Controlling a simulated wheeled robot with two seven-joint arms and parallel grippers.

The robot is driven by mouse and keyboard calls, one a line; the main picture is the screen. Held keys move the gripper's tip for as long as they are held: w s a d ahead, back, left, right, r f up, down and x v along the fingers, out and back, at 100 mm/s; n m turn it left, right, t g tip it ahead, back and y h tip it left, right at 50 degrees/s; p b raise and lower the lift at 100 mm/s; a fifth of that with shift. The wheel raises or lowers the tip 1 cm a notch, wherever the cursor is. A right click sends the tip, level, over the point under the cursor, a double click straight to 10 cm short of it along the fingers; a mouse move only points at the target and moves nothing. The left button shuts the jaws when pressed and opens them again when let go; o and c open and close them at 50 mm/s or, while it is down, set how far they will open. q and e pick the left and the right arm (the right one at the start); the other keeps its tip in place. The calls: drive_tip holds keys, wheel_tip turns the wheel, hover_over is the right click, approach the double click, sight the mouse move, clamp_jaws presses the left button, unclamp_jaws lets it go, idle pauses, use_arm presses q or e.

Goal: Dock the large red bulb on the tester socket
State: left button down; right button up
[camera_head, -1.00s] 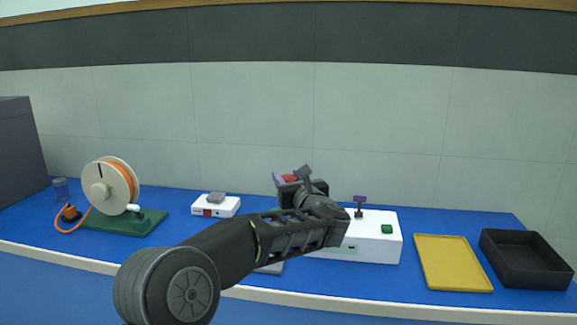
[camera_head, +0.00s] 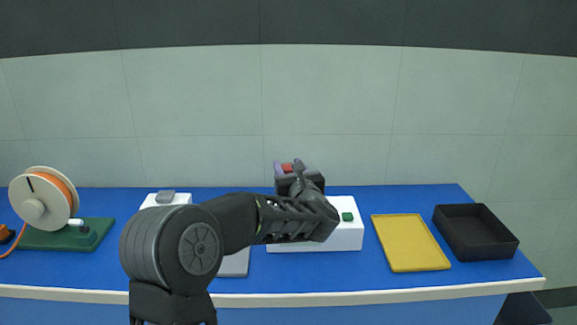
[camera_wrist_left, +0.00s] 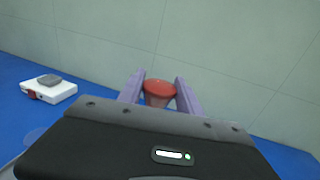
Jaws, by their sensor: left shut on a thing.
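My left gripper (camera_wrist_left: 160,95) is shut on the large red bulb (camera_wrist_left: 159,87), which sits between its two purple fingers in the left wrist view. In the head view the gripper (camera_head: 287,165) is raised above the back of the bench, and a bit of the red bulb (camera_head: 287,167) shows between the fingers. The white box (camera_head: 345,232) with a green button (camera_head: 347,216), likely the tester, stands below and partly behind my left arm. Its socket is hidden by the arm in the head view. My right gripper is not in view.
A yellow tray (camera_head: 410,266) and a black bin (camera_head: 478,253) lie to the right of the white box. A small white device (camera_head: 152,200) with a grey top stands left of my arm. A cable reel (camera_head: 42,202) on a green base (camera_head: 88,239) is at the far left.

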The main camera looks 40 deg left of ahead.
use_arm(q)
drive_tip(key=shift+f+b, duration=0.6)
drive_tip(key=shift+f, duration=2.05)
drive_tip(key=shift+b, duration=0.8)
drive_tip(key=shift+b, duration=0.75)
drive_tip(key=shift+f+b, duration=0.65)
drive_tip(key=shift+b, duration=0.25)
drive_tip(key=c, duration=1.1)
unclamp_jaws()
